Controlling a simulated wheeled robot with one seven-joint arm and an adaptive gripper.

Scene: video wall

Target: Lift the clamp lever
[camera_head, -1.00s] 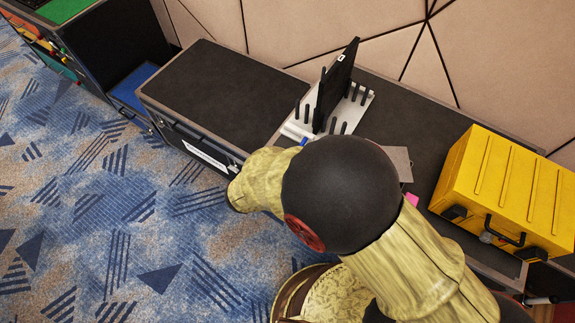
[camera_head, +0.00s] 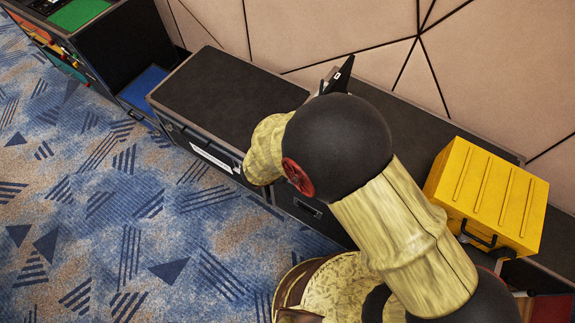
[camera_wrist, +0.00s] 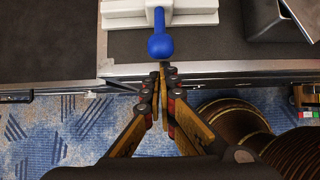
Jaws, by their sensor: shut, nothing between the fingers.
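The clamp lever shows in the wrist view as a blue rounded knob (camera_wrist: 160,47) on a narrow blue stem. It comes out of a white stepped block (camera_wrist: 120,14) at the edge of a dark case top. My gripper (camera_wrist: 161,72) is shut and empty, its fingertips just below the knob in the picture. I cannot tell whether they touch it. In the head view my arm hides the lever, the gripper and most of the white fixture. Only the top of an upright black panel (camera_head: 340,76) shows above my arm.
A yellow ribbed case (camera_head: 488,192) stands to the right on the dark case top (camera_head: 215,95). The left part of that top is bare. A patterned wall (camera_head: 320,30) rises behind. Blue carpet (camera_head: 120,220) lies open at the front left.

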